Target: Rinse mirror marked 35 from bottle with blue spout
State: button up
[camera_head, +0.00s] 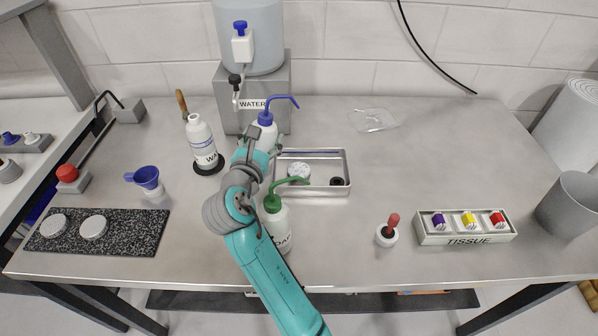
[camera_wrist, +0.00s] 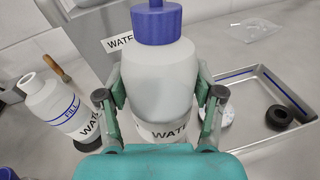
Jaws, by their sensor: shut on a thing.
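My gripper (camera_wrist: 156,100) is shut on the white bottle with the blue cap and spout (camera_wrist: 158,62); its fingers press both sides above a "WATE…" label. In the head view the bottle (camera_head: 268,119) stands in front of the water tank, its blue spout (camera_head: 283,100) pointing right. My arm partly hides it, so I cannot tell if its base touches the table. A pale round disc (camera_head: 299,171) sits in the left of the metal tray (camera_head: 345,161), right of my gripper. Two more pale discs (camera_head: 53,225) (camera_head: 93,227) lie on the speckled mat. No number is legible.
A green-spouted bottle (camera_head: 278,222) stands close to my arm. An open-necked white bottle (camera_head: 202,142) is left of the gripper. A black ring (camera_head: 337,181) lies in the tray. The right middle table is clear.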

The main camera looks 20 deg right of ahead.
jog(key=shift+r, duration=0.1)
jog(key=shift+r, duration=1.45)
